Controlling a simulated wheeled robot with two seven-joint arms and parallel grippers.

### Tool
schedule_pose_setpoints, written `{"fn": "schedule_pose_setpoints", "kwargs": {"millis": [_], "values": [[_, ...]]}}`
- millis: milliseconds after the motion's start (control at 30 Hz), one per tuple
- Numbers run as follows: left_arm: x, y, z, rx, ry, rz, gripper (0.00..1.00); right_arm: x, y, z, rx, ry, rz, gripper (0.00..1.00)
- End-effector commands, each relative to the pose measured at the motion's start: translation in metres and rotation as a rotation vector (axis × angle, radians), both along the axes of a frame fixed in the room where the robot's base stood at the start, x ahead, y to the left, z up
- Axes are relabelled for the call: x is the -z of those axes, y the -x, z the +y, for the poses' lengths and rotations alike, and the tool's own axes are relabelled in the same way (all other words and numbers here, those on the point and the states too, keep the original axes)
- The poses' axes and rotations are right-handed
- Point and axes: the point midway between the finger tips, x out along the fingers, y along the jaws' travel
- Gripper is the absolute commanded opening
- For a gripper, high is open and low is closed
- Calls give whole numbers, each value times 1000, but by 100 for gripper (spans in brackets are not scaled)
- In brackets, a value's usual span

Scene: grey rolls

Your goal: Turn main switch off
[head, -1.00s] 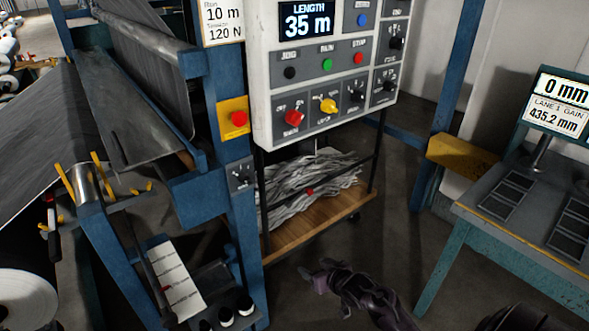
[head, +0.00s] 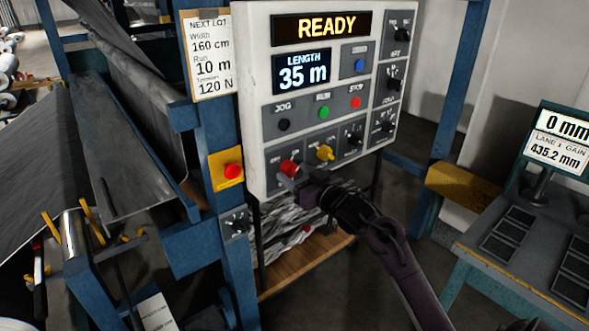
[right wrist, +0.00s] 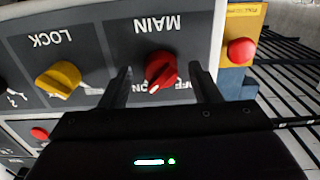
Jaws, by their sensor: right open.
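The red MAIN switch (head: 288,168) is a knob at the lower left of the control panel (head: 257,60). In the right wrist view the red knob (right wrist: 161,70) appears upside down, its white mark at the lower left, on the side of the ON lettering. My right gripper (head: 294,183) is open at the knob. In the right wrist view the right gripper's fingers (right wrist: 163,88) stand on either side of the knob, with gaps visible. I cannot tell how deep they reach. My left gripper is not in view.
A yellow LOCK knob (head: 325,153) sits just right of the switch. A red button on a yellow plate (head: 233,170) is on the blue post to the left. The display (head: 322,27) reads READY. A cart (head: 305,270) with grey strips stands below.

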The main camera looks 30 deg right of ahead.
Motion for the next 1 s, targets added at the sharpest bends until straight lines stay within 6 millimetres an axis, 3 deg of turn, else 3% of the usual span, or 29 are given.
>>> {"fn": "schedule_pose_setpoints", "kwargs": {"millis": [133,400,733,1000], "values": [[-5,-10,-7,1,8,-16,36,-1,-10,1,0,0,-1,57],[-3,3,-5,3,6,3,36,1,-11,1,0,0,0,56],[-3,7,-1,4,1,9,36,1,-11,1,0,0,0,12],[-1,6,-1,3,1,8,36,1,-11,1,0,29,-2,12]]}}
